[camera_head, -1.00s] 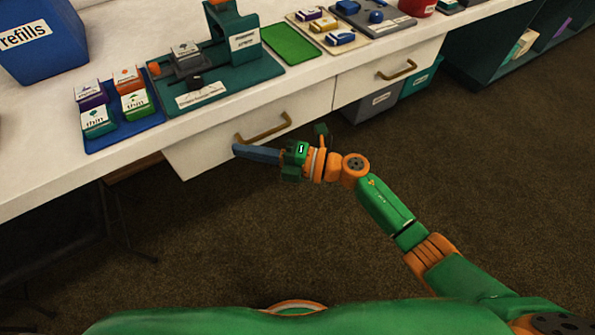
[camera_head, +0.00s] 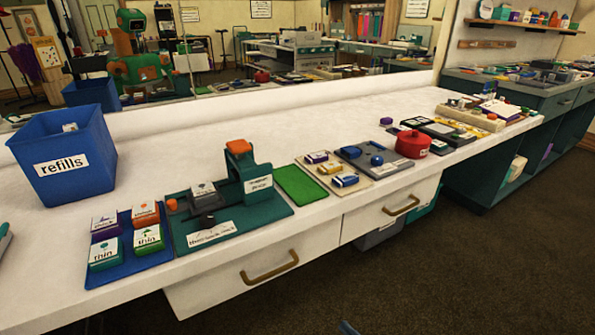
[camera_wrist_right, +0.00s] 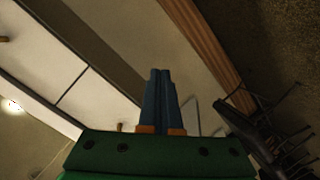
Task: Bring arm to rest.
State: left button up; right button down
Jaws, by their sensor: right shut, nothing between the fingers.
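My right gripper (camera_wrist_right: 162,75) shows in the wrist view with its two blue fingers pressed together and nothing between them. In the head view only a small blue fingertip (camera_head: 347,328) shows at the bottom edge, in front of the bench and below the drawers; the rest of the right arm is out of that view. My left gripper is not in view.
The white bench (camera_head: 240,135) bears a blue refills bin (camera_head: 65,160), a green press (camera_head: 250,180), a blue tray (camera_head: 125,268) and a red pot (camera_head: 412,144). Drawer handles (camera_head: 270,268) stick out at the front. The brown floor (camera_head: 480,270) at right is clear.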

jog(key=s+d+f+m+g+h, duration=0.3)
jog(key=s+f+m, duration=0.1)
jog(key=s+f, duration=0.45)
jog(key=s+d+f+m+g+h, duration=0.3)
jog(key=s+d+f+m, duration=0.1)
jog(key=s+f, duration=0.45)
jog(key=s+f+m+g+h, duration=0.1)
jog(key=s+f+m+g, duration=0.15)
jog(key=s, duration=0.65)
jog(key=s+f+m+g, duration=0.2)
jog(key=s+f+g, duration=0.15)
jog(key=s, duration=0.65)
pick_arm(q)
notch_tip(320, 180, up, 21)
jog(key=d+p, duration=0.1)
jog(key=p, duration=2)
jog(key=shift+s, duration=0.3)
pick_arm(e)
notch_tip(320, 180, up, 21)
jog(key=shift+w+a+r+n, duration=0.2)
jog(key=shift+w+n, duration=0.15)
jog(key=shift+w, duration=0.1)
